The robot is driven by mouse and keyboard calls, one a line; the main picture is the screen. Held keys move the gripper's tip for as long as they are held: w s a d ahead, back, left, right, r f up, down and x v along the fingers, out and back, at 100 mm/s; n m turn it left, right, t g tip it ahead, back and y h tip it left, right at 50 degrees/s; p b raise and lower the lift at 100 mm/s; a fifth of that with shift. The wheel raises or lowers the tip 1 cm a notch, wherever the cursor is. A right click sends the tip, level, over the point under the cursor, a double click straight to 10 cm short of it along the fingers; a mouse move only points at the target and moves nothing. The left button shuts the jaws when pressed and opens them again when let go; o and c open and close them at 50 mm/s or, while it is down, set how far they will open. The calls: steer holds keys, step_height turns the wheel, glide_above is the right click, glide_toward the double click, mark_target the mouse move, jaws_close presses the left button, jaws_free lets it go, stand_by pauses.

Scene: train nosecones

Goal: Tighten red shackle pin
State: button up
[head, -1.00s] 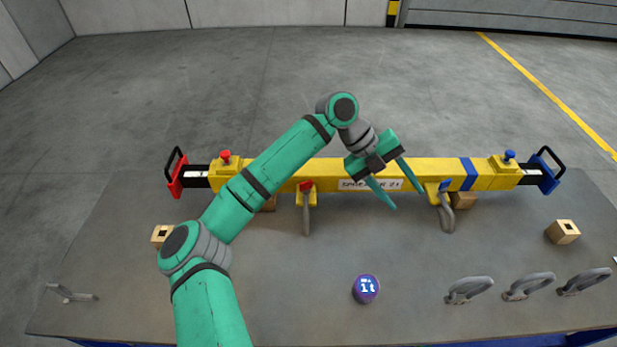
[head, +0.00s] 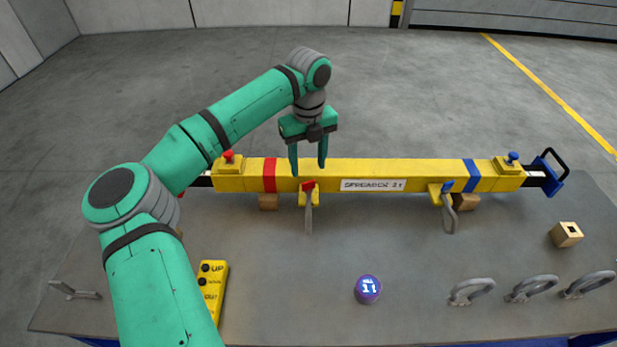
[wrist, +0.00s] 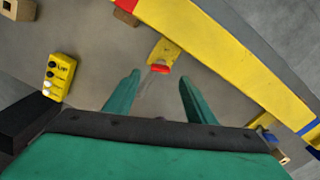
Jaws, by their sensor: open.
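The red shackle pin (head: 308,186) sits at a yellow lug on the front of the yellow spreader beam (head: 415,174). A grey shackle (head: 309,214) hangs below it onto the table. In the wrist view the red pin (wrist: 160,69) shows ahead of the fingers, near the middle, with the yellow lug (wrist: 164,50) behind it. My gripper (head: 309,172) is open and empty, pointing down just above the red pin. In the wrist view my gripper's fingers (wrist: 159,84) stand apart, with the pin between their lines and beyond their tips. I cannot tell the exact gap.
A blue pin (head: 447,186) with its shackle hangs to the right. A yellow pendant (head: 213,288) lies front left, partly behind my arm. The table between is clear.

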mark_target(308, 182)
steer(key=shift+f, duration=2.95)
